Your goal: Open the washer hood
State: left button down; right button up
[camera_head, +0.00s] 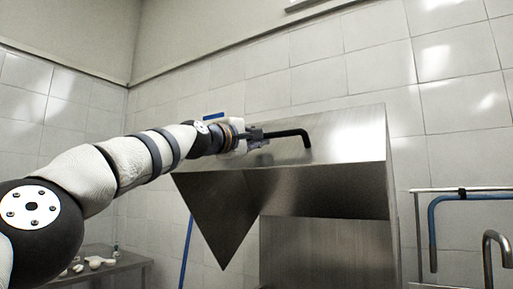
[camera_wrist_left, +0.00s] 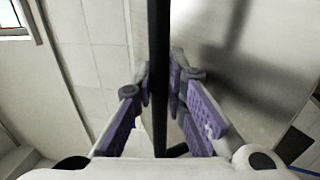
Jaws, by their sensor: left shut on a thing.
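The washer hood (camera_head: 330,150) is a brushed steel box in the middle and right of the head view. A black bar handle (camera_head: 290,133) sits on its upper face and bends down at its right end. My left gripper (camera_head: 259,138) is at the handle's left part. In the left wrist view the purple-padded fingers stand on both sides of the dark handle bar (camera_wrist_left: 159,45), closed on it. A triangular steel part (camera_head: 220,215) points down at the hood's left. My right gripper is not in view.
The steel washer body (camera_head: 325,250) stands below the hood. A metal pipe frame with a blue hose (camera_head: 432,225) and a curved tap (camera_head: 490,245) is at the right. A side table (camera_head: 125,262) with small items is at lower left. Tiled walls are behind.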

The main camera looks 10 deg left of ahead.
pick_arm(q)
jog(key=shift+w+r, duration=0.15)
dwell(0.3)
jog(key=c, duration=1.6)
grip_release()
jog(key=shift+s+a, duration=0.15)
jog(key=shift+s, duration=0.25)
jog(key=v, duration=0.6)
jog(key=shift+s, duration=0.3)
